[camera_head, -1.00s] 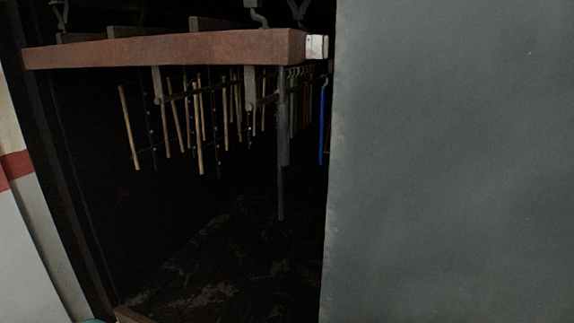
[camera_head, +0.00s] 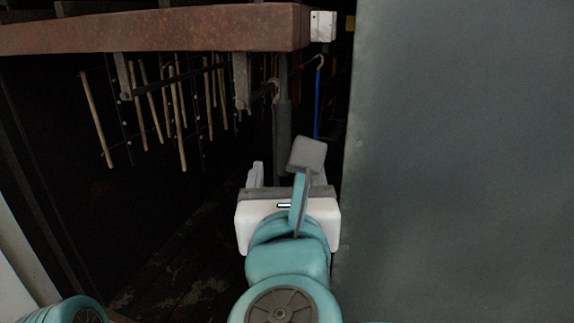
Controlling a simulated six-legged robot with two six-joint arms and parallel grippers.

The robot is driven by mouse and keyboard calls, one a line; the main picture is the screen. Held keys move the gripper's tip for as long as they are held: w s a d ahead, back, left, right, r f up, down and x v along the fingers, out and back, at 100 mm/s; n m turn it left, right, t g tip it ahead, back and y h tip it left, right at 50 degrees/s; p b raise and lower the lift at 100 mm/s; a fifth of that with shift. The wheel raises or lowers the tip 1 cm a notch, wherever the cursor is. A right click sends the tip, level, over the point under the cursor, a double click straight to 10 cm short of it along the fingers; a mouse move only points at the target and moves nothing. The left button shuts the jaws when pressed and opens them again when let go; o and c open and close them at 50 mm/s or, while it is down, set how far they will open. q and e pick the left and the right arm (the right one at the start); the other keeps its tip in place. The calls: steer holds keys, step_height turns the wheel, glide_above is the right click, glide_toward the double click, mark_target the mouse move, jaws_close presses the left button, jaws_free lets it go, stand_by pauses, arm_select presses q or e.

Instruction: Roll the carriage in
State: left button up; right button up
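The carriage is probably the long rusty red-brown beam (camera_head: 150,30) hung across the top of the dark opening. A dark grey upright bar (camera_head: 282,125) hangs below its right end. My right gripper (camera_head: 281,168) has a white body and grey fingers. It reaches up from the bottom centre, with its fingers apart on either side of the bar's lower part. Contact between fingers and bar cannot be told. The bar's lower end is hidden by the gripper. My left gripper is not in view; only a teal part of mine shows at the lower left.
A large grey panel (camera_head: 460,160) fills the right side, close to my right gripper. Several wooden rods (camera_head: 97,120) hang behind the beam. A blue rod (camera_head: 318,100) hangs near the panel. A white box (camera_head: 322,26) sits at the beam's right end. The floor is dark.

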mark_target(284, 138)
steer(key=w+p, duration=0.1)
steer(key=w, duration=0.2)
steer(key=w+p, duration=0.2)
steer(key=w, duration=0.2)
steer(key=w+p, duration=0.1)
steer(key=w, duration=0.2)
steer(key=shift+w+a+r, duration=0.15)
steer(key=shift+w+r, duration=0.1)
steer(key=shift+w, duration=0.1)
steer(key=shift+f, duration=0.1)
steer(key=shift+w, duration=0.15)
steer(key=shift+w, duration=1.1)
